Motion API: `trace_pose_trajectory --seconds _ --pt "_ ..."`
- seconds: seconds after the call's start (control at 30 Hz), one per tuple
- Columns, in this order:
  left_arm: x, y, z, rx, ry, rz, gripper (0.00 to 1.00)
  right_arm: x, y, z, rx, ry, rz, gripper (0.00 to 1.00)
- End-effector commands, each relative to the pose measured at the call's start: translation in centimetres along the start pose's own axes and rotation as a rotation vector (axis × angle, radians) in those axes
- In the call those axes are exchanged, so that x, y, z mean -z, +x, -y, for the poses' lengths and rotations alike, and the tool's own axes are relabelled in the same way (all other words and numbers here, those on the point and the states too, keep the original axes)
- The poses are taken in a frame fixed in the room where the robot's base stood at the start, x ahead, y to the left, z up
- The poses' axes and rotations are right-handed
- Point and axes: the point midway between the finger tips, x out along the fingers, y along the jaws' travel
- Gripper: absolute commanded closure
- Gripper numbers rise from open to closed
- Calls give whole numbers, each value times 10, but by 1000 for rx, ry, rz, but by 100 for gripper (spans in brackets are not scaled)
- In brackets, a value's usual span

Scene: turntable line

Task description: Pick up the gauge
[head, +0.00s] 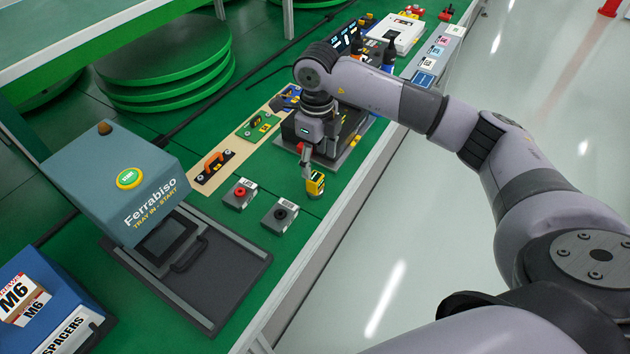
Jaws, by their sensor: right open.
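A small yellow item with a dark face (316,183), which looks like the gauge, is on the green bench top near its front edge. I cannot make out its markings. My right gripper (313,163) points down just above and behind it, with its jaws open. One finger comes down close to the yellow item's top left; I cannot tell whether it touches. The far finger is partly lost against the dark fixture behind. My left gripper is not in view.
Two grey button boxes, one with a red knob (240,191) and one with a black knob (286,208), stand left of the gripper. A blue-grey Ferrabiso box (88,171) and dark tray (204,296) are nearer. Tool boards (208,185) lie behind.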

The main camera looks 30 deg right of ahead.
Motion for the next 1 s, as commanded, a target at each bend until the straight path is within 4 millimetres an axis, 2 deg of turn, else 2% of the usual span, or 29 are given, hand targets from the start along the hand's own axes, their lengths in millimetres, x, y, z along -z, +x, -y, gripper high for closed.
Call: trace_pose_trajectory --seconds 0.13,0.43,0.7,1.0 --pt "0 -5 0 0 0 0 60 0 27 -1 -3 1 -1 40" --pt "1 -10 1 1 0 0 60 -1 50 -1 -3 -1 0 40" --pt "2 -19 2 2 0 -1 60 -4 89 0 -3 0 0 40" --pt "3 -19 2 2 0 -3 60 -4 95 1 -2 0 2 40"
